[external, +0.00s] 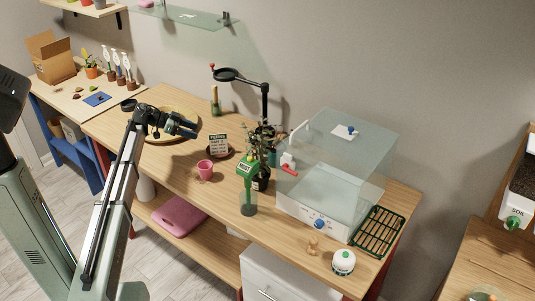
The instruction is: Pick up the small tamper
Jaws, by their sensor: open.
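A small light-wood piece (313,246) that looks like the tamper stands on the wooden bench (230,197), near its front edge. It is in front of the clear-lidded propagator box and left of a white round pot with a green top. My gripper (193,129) is open and appears empty. It is above the left part of the bench, by the round wooden tray (172,128), far to the left of the wooden piece. Nothing hides the piece, but it is small in this view.
The propagator box (330,190) fills the right of the bench, with a green grid tray (375,232) beside it. A green-topped bottle (248,190), a potted plant (260,155), a pink cup (205,169) and a dark lamp stand (265,100) occupy the middle. The front-left bench is clear.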

